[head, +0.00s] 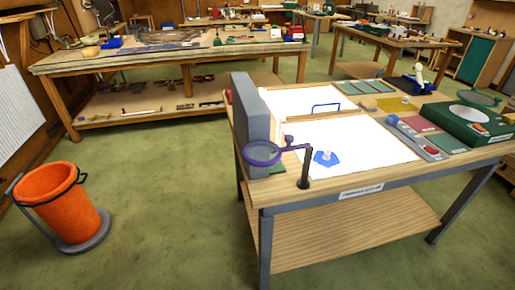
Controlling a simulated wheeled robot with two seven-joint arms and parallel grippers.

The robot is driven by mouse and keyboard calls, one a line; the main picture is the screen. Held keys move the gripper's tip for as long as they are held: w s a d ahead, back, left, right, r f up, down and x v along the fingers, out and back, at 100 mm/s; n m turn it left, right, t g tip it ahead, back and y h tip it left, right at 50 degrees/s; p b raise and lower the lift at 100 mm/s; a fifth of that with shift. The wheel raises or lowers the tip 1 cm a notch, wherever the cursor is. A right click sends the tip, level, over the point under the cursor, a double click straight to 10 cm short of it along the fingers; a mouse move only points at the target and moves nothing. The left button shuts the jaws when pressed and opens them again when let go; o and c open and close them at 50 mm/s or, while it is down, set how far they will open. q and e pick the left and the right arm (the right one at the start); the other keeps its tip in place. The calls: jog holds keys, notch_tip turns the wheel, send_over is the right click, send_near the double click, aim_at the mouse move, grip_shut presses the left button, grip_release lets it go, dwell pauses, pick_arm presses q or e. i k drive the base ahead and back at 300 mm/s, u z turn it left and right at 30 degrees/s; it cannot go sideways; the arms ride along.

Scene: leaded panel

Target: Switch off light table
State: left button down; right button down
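The light table (372,147) stands to the right of centre, set in a wooden bench. Its panel glows bright white, with a second white area (300,101) behind a wooden strip. A blue piece (326,158) lies on the lit panel. A grey strip (415,138) with a red knob-like part and a blue end lies along the panel's right edge; I cannot tell if it carries the switch. A purple-rimmed magnifier (262,153) on a dark post stands at the front left corner. Neither of my grippers is in view.
An orange bin (65,203) in a grey stand is on the floor at left. A long workbench (180,60) with tools stands behind. A green box (465,122) sits on the bench's right side. Green floor between bin and bench is clear.

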aim_at(429, 149)
jog(key=z, duration=1.3)
